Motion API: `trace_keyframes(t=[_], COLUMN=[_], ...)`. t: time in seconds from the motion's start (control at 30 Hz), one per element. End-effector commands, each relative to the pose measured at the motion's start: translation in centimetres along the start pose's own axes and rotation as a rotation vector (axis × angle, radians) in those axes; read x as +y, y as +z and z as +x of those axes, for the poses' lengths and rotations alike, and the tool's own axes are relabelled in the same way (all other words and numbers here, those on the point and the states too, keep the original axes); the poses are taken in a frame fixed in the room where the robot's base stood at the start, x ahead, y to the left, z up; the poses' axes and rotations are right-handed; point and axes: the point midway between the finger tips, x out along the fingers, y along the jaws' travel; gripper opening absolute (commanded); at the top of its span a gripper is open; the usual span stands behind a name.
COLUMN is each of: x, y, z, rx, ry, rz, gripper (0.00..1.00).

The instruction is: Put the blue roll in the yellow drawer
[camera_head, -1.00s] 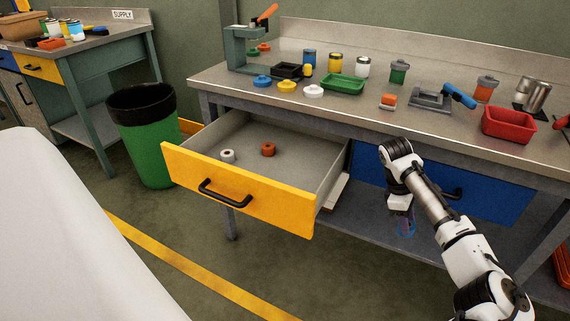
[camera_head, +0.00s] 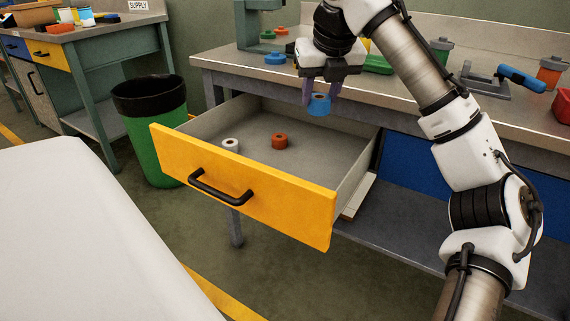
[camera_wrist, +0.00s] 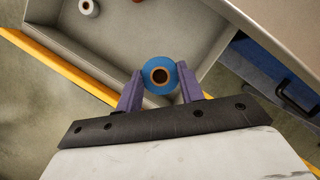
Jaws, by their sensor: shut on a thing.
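The blue roll (camera_head: 319,105) is held between the two purple fingers of my gripper (camera_head: 322,90), above the back right part of the open yellow drawer (camera_head: 240,190). The wrist view also shows the blue roll (camera_wrist: 159,76) with its brown core facing the camera, between the fingertips of my gripper (camera_wrist: 158,84). The drawer (camera_wrist: 60,65) lies below it in that view. A white roll (camera_head: 231,145) and an orange-red roll (camera_head: 280,141) lie on the drawer floor, a little apart.
The workbench top (camera_head: 400,95) is just behind and right of the drawer, with containers and a green tray (camera_head: 377,64). A closed blue drawer (camera_head: 420,165) sits to the right. A green bin (camera_head: 150,135) stands left. The drawer's front right floor is clear.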

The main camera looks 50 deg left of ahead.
Motion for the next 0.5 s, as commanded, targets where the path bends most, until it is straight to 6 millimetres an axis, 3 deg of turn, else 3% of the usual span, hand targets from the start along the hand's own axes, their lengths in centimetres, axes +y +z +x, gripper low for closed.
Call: trace_keyframes(t=[0.13,0.5], x=[0.2,0.2], y=[-1.1,-4.9], z=[2.4,11.5], rx=[0.004,0.003], ry=[0.008,0.007], rz=[-0.021,-0.018], gripper=[0.16,0.16])
